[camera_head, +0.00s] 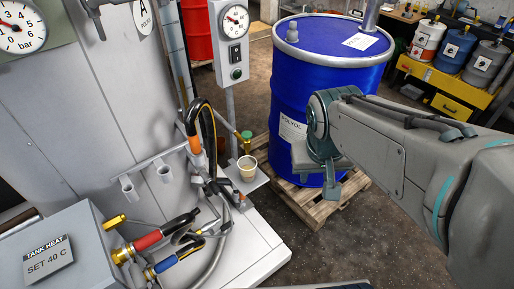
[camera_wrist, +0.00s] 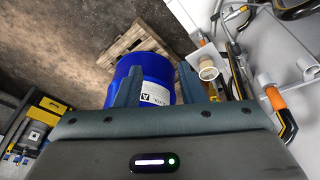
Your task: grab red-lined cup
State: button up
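A small cream cup (camera_head: 247,168) stands upright on a small grey shelf beside the white tank base in the head view. It also shows in the wrist view (camera_wrist: 208,70), just right of my right-hand finger. A red line on it is too small to make out. My gripper (camera_head: 326,178) is in front of the blue drum, to the right of the cup and apart from it. In the wrist view my gripper (camera_wrist: 160,75) has its two fingers spread, with nothing held between them; the drum shows behind the gap.
The blue drum (camera_head: 320,70) stands on a wooden pallet (camera_head: 320,205). Hoses with red (camera_head: 147,241) and blue (camera_head: 165,265) sleeves lie left of the cup. An orange-collared pipe (camera_head: 194,143) rises close beside it. The floor at the lower right is clear.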

jog(key=w+a+f+h+b, duration=0.15)
jog(key=w+a+f, duration=0.25)
jog(key=w, duration=0.6)
jog(key=m+t+b, duration=0.1)
jog(key=m+b, duration=0.1)
jog(key=b, duration=0.3)
send_near(239, 165)
jog(key=x, duration=0.7)
jog(key=shift+s+d+y+p, duration=0.2)
jog(key=shift+y+p, duration=0.15)
jog(key=shift+p, duration=0.1)
jog(key=shift+f, duration=0.1)
grip_shut()
